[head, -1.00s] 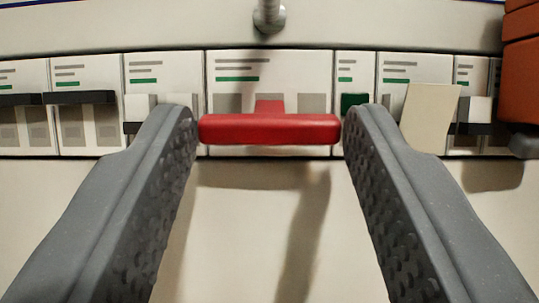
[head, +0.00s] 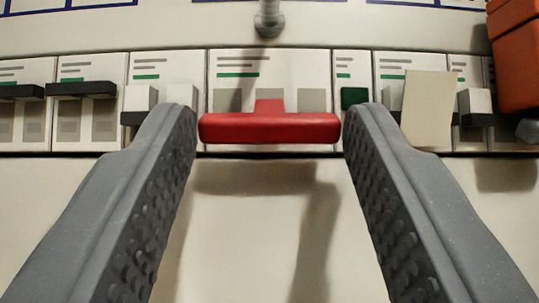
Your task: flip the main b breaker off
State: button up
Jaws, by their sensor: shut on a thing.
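A wide breaker with a red T-shaped handle (head: 269,128) sits mid-row in the head view, on a white body with green and grey label lines. I cannot read a name on it, so I cannot tell whether it is main b. My gripper (head: 270,125) has one grey textured finger on each side of the red handle. The fingertips meet the two ends of its bar, and the gripper is shut on it. The handle's bar hangs at the lower part of the breaker face.
Left are breakers with black handles (head: 82,89) and one with a white handle (head: 140,98), partly behind the finger. Right are a small green button (head: 354,97), a blank cream tag (head: 427,108) and an orange block (head: 516,55). A grey knob (head: 268,18) stands above. The panel below is clear.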

jog(key=shift+f, duration=0.1)
jog(key=o, duration=1)
jog(key=shift+b+v, duration=0.9)
jog(key=shift+v, duration=5.95)
jog(key=shift+f, duration=0.1)
